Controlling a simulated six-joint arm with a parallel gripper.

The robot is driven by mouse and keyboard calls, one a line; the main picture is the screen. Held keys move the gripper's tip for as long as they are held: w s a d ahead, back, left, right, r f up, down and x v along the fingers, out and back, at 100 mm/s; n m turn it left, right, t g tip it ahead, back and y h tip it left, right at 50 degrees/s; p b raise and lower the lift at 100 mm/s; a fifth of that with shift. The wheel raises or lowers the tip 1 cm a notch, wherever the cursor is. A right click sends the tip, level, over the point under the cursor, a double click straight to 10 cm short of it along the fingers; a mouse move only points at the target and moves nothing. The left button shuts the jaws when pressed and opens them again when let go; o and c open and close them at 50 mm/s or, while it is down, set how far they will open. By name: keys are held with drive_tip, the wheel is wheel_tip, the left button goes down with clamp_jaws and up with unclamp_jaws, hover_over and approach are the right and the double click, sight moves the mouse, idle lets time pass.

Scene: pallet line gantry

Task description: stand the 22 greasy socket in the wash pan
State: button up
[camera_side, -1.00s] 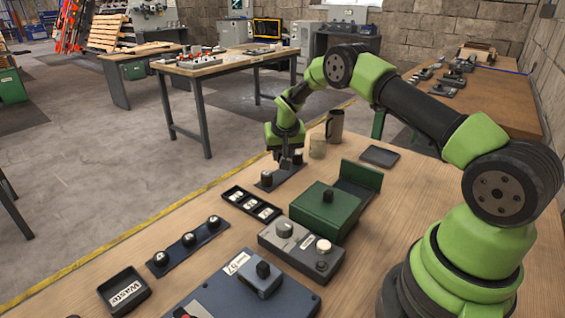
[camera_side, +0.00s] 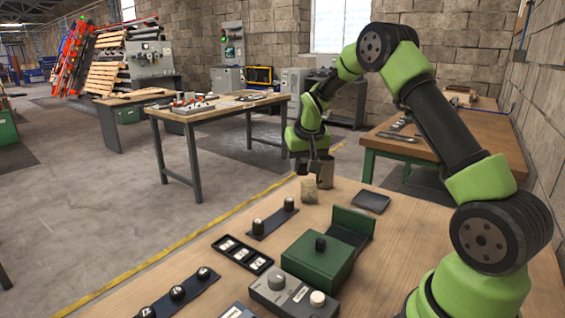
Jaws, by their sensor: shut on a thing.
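My gripper (camera_side: 303,166) is shut on a small dark thing, likely a socket, and holds it above the far end of the bench. It is mostly hidden by the fingers and no size mark can be read. A dark strip (camera_side: 274,219) below and left of the gripper bears two dark upright sockets (camera_side: 258,227) (camera_side: 289,204), with a bare gap between them. A shallow dark tray (camera_side: 371,202), perhaps the wash pan, lies flat to the right of the gripper and looks empty.
A green box (camera_side: 318,264) with a knob, a black tray with white labels (camera_side: 243,253), a grey control box (camera_side: 292,296) and another socket strip (camera_side: 176,294) lie nearer.

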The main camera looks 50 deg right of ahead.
hover_over(339, 237)
drive_tip(key=shift+s+a+f, duration=0.15)
drive_tip(key=shift+s+f, duration=0.05)
drive_tip(key=shift+f, duration=2.05)
drive_tip(key=shift+s+a+f, duration=0.15)
drive_tip(key=shift+s+f, duration=0.1)
drive_tip(key=shift+f, duration=1.95)
drive_tip(key=shift+s+a+f, duration=0.15)
drive_tip(key=shift+s+f, duration=0.05)
drive_tip(key=shift+f, duration=2.05)
drive_tip(key=shift+f, duration=0.65)
drive_tip(key=o, duration=1.6)
drive_tip(key=shift+r, duration=0.15)
